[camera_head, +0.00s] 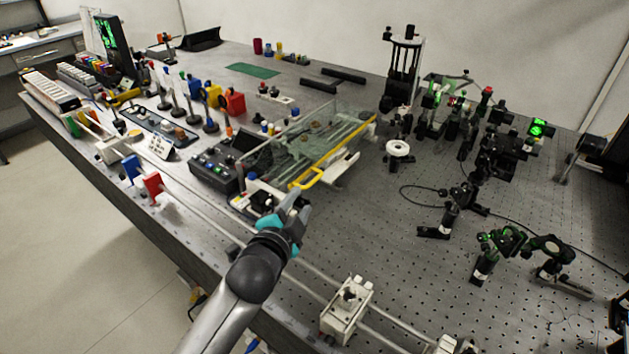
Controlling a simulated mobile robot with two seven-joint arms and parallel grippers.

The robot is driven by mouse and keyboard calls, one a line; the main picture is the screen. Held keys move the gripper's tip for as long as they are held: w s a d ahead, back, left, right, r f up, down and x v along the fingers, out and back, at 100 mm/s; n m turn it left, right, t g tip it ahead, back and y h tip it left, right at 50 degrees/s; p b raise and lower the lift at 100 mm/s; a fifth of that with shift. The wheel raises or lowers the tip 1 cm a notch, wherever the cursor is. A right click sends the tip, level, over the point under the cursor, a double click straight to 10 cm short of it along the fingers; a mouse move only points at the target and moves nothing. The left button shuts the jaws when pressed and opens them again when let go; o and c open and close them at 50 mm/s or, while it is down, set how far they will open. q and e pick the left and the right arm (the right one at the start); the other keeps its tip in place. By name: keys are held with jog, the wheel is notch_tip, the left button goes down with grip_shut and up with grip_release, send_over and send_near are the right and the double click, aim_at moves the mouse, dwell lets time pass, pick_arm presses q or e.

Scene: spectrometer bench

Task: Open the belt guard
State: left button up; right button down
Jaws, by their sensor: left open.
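The belt guard (292,139) is a clear see-through cover with a yellow front edge, near the middle of the bench. A yellow handle (309,180) sits at its near corner. Through the cover I see parts of a flat mechanism, but not in detail. The guard appears to lie down over it. My left gripper (297,203) is open, just below and left of the yellow handle in the picture. It looks empty, and I cannot tell whether it touches anything. My right gripper is not in view.
A dark control box (216,170) stands left of the guard. A white pipe rail runs along the front edge with a white block (346,309) on it. Optics posts (491,160) crowd the right side. Bare perforated bench (375,225) lies right of my gripper.

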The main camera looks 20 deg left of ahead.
aim_at(314, 180)
pick_arm(q)
jog(key=b+x, duration=0.1)
jog(key=x, duration=0.8)
jog(key=shift+w+b, duration=0.1)
jog(key=shift+b, duration=0.25)
jog(key=shift+x, duration=0.9)
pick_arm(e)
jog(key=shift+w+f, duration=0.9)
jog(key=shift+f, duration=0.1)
pick_arm(q)
grip_shut()
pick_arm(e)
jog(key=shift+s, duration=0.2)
